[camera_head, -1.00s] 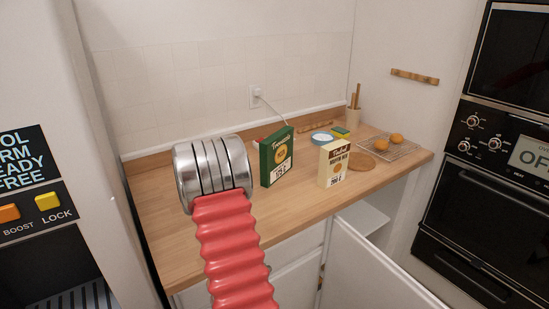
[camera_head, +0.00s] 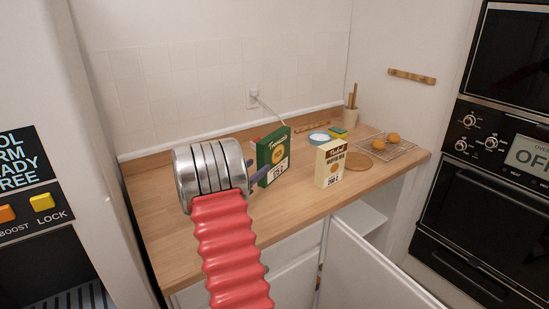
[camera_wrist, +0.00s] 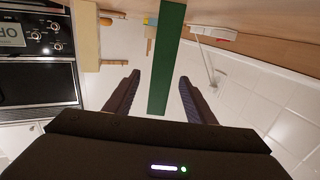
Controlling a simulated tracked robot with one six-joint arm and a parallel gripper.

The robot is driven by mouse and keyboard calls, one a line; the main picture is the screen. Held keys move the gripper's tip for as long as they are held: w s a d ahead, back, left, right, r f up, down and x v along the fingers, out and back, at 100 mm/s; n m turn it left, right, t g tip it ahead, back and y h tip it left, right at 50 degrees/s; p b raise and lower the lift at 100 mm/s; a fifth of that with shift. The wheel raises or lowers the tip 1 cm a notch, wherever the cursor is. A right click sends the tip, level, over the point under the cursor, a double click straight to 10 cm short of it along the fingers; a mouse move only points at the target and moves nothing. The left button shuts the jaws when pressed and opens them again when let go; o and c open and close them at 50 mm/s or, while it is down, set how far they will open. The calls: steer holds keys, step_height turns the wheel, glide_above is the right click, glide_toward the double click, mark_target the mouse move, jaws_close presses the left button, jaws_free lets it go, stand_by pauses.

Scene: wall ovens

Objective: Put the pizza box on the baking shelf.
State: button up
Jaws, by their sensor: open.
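A green box (camera_head: 273,157) with a round picture and a weight label stands upright on the wooden counter. A cream box (camera_head: 331,164), which seems to be a baking mix, stands to its right. I cannot read for certain which is the pizza box. My gripper (camera_wrist: 159,78) is open and empty in the wrist view, with the green box's narrow side (camera_wrist: 167,60) between and beyond its fingers. In the head view, dark fingers show at the green box's left edge, partly hidden by my arm. A white shelf (camera_head: 362,222) shows inside the open cabinet below the counter.
An open cabinet door (camera_head: 372,275) juts forward. A wire rack (camera_head: 388,147) with round buns, a round wooden board (camera_head: 357,161), a blue-rimmed bowl (camera_head: 319,138) and a utensil holder (camera_head: 350,119) occupy the counter's right side. The front counter is clear. Ovens stand at right.

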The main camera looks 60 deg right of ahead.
mark_target(267, 159)
steer(key=d, duration=0.7)
steer(key=shift+s+d, duration=0.15)
steer(key=shift+s, duration=0.15)
steer(key=shift+d, duration=0.25)
steer(key=shift+s+d+r, duration=0.1)
steer(key=shift+d+r, duration=0.05)
steer(key=shift+d, duration=2.5)
steer(key=shift+c, duration=0.5)
jaws_close()
